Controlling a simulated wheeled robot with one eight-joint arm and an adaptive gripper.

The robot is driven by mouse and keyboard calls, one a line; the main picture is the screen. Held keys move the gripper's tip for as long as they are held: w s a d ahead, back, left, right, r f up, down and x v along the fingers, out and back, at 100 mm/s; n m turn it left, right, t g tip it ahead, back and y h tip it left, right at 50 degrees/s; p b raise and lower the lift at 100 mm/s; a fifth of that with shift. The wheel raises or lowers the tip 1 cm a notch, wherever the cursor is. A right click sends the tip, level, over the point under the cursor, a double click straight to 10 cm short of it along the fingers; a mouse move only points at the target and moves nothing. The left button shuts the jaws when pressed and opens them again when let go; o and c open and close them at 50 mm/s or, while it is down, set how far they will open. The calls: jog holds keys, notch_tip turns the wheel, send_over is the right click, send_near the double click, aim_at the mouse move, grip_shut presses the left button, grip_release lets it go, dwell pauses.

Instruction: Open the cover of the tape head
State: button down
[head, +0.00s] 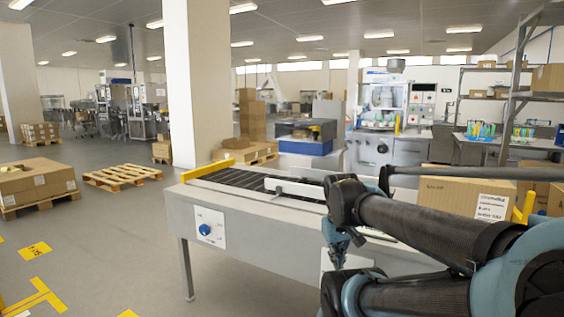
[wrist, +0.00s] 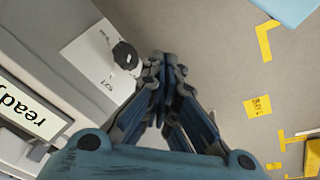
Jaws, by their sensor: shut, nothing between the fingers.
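I cannot make out the tape head or its cover for certain in either view. A long grey conveyor machine (head: 250,250) stands in front of me, with a dark roller bed (head: 240,180) on top. My gripper (wrist: 164,68) is shut and empty in the wrist view. Its fingertips appear beside a dark knob (wrist: 126,55) on a white plate (wrist: 90,50); I cannot tell the gap. In the head view my gripper (head: 338,262) hangs at the machine's front side, partly hidden by my arm. A display reading "ready" (wrist: 25,108) is at the wrist view's left.
A blue knob (head: 205,229) sits on the machine's front. A large carton (head: 465,192) is at the right, behind my arm. A blue-based machine with a clear top (head: 305,143) stands behind. Pallets (head: 121,177) lie on the left floor, which has free room.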

aim_at(304, 129)
jog(key=w+a+r+n+t+h, duration=0.1)
jog(key=w+r+n+t+h, duration=0.25)
jog(key=w+r+n, duration=1.25)
jog(key=w+a+r+n+t+h, duration=0.1)
jog(key=w+a+r+n, duration=0.35)
jog(key=w, duration=0.35)
jog(key=w+a+r+n+t, duration=0.2)
jog(key=w+a+r+n, duration=0.1)
jog(key=w+a+r, duration=0.4)
jog(key=w+a+r+n+t+h, duration=0.1)
jog(key=w+a+r+n, duration=0.25)
jog(key=w, duration=0.55)
jog(key=w+d, duration=0.5)
jog(key=w, duration=0.3)
jog(key=shift+d+f, duration=0.3)
jog(key=shift+f, duration=0.1)
